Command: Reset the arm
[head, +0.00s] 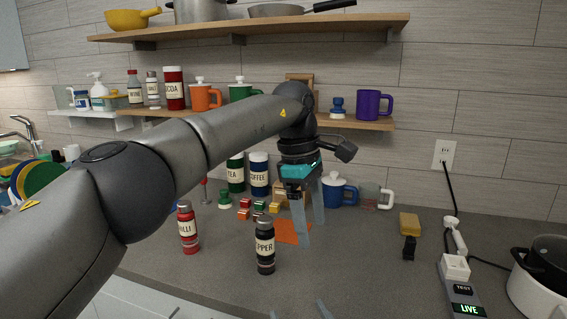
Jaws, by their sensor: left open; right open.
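My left arm (205,138) reaches in from the left across the counter. My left gripper (311,232) points down over the back middle of the counter, its two fingers apart and nothing between them. It is behind and to the right of the black pepper shaker (265,248), apart from it. My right gripper (299,309) shows only as two separated fingertips at the bottom edge, with nothing seen between them. The rest of my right arm is out of view.
A red chilli shaker (188,230), small blocks (260,207), a blue mug (342,192) and a clear mug (369,198) stand on the counter (375,270). A power strip (462,290) and white pot (530,290) are at right. Shelves (260,30) hang above my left arm.

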